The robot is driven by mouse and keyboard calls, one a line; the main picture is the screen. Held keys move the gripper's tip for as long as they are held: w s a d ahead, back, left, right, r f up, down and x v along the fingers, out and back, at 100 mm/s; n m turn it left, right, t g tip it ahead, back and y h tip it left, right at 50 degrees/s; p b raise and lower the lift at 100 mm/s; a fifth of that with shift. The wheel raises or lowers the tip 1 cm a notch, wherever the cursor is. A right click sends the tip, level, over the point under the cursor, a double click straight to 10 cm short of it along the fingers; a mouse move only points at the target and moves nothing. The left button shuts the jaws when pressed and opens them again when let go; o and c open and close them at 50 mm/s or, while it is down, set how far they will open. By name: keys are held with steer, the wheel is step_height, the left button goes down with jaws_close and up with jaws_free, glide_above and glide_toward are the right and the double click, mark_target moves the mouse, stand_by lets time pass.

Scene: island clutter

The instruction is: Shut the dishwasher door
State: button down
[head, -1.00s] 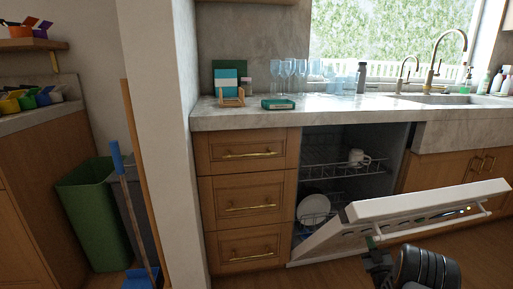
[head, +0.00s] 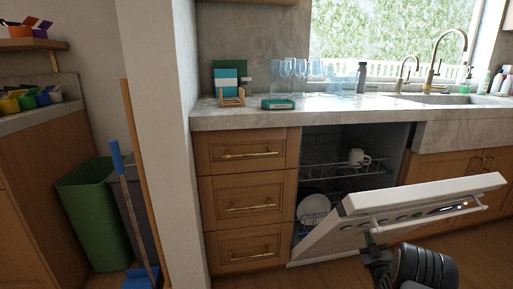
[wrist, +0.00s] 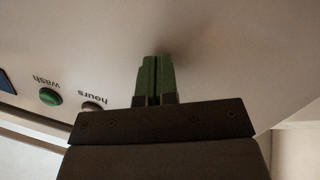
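The dishwasher door (head: 425,195) is white and hangs partly open, tilted outward from the dishwasher (head: 345,150). A white bar handle (head: 430,213) runs along its outer face. My gripper (head: 370,239) is at the outer side of the door, near its lower left part. In the wrist view, my gripper's green fingers (wrist: 153,80) are together with nothing between them. Their tips point at the white door panel (wrist: 215,50) and seem to touch it, though exact contact is hard to tell. A green wash button (wrist: 50,96) shows beside them.
Inside the dishwasher, a white mug (head: 359,157) sits on the upper rack and a plate (head: 313,207) on the lower rack. Wooden drawers (head: 248,207) stand to the left. A green bin (head: 93,215) and broom (head: 130,205) are farther left.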

steer(key=shift+w+a+r, duration=0.3)
steer(key=shift+w+r, duration=1.05)
steer(key=shift+w, duration=0.2)
steer(key=shift+w+a+r, duration=0.25)
steer(key=shift+w+r, duration=1.05)
steer(key=shift+w, duration=0.2)
steer(key=shift+w+a+r, duration=0.3)
steer(key=shift+w+r, duration=1.05)
steer(key=shift+w, duration=0.2)
stand_by(3.4)
